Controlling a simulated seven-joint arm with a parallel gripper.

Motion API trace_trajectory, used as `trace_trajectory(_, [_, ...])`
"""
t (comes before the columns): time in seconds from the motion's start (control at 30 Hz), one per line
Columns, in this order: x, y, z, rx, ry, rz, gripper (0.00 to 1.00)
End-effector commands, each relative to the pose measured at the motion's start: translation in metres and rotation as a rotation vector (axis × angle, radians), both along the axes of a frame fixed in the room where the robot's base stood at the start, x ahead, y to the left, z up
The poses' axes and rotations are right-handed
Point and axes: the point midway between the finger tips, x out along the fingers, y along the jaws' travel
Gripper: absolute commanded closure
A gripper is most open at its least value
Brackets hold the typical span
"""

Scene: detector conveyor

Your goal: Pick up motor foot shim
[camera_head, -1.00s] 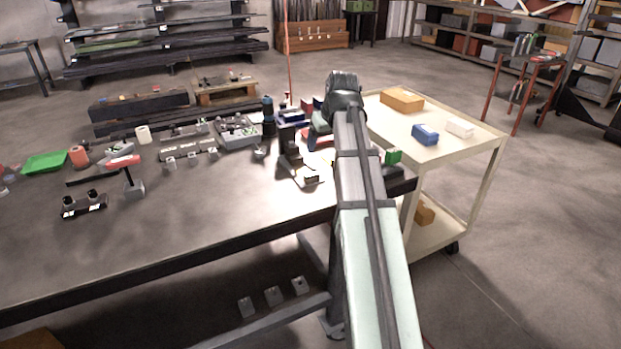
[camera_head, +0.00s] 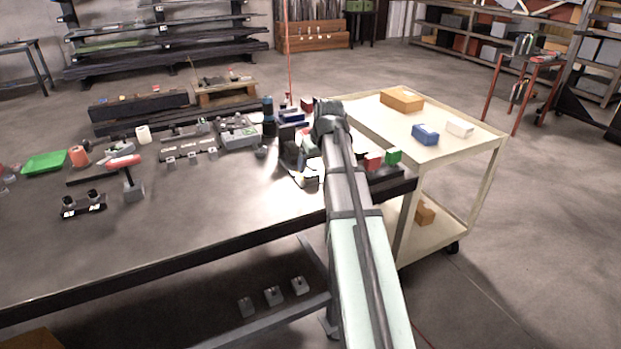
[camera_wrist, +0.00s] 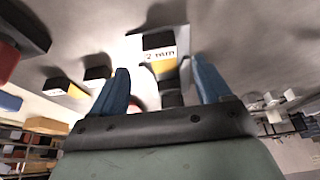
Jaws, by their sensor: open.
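In the wrist view, my gripper (camera_wrist: 163,85) has its two blue fingers spread apart, with nothing held between them. Beyond the fingertips is a dark block with a white and yellow label reading "2 mm" (camera_wrist: 160,55), close to the gap between the fingers. A grey metal piece (camera_wrist: 185,72) lies beside it, near the right finger. I cannot tell for certain which piece is the motor foot shim. In the head view, my gripper is at the workbench's right end, and my arm and hand hide much of that spot.
In the wrist view, another dark block with a yellow label (camera_wrist: 65,86) is to the left. The workbench (camera_head: 200,215) has clear front space. A cream cart (camera_head: 470,150) stands right of it. A green block (camera_head: 393,157) and a red block (camera_head: 373,162) sit near my arm.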

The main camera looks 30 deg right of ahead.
Motion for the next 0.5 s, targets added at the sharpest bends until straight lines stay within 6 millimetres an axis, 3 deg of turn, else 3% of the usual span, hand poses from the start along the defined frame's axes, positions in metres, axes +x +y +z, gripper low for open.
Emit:
trace_trajectory(0.17, [0.003, 0.000, -0.007, 0.000, 0.001, 0.000, 0.22])
trace_trajectory(0.5, [0.017, 0.001, -0.043, 0.000, 0.001, 0.000, 0.22])
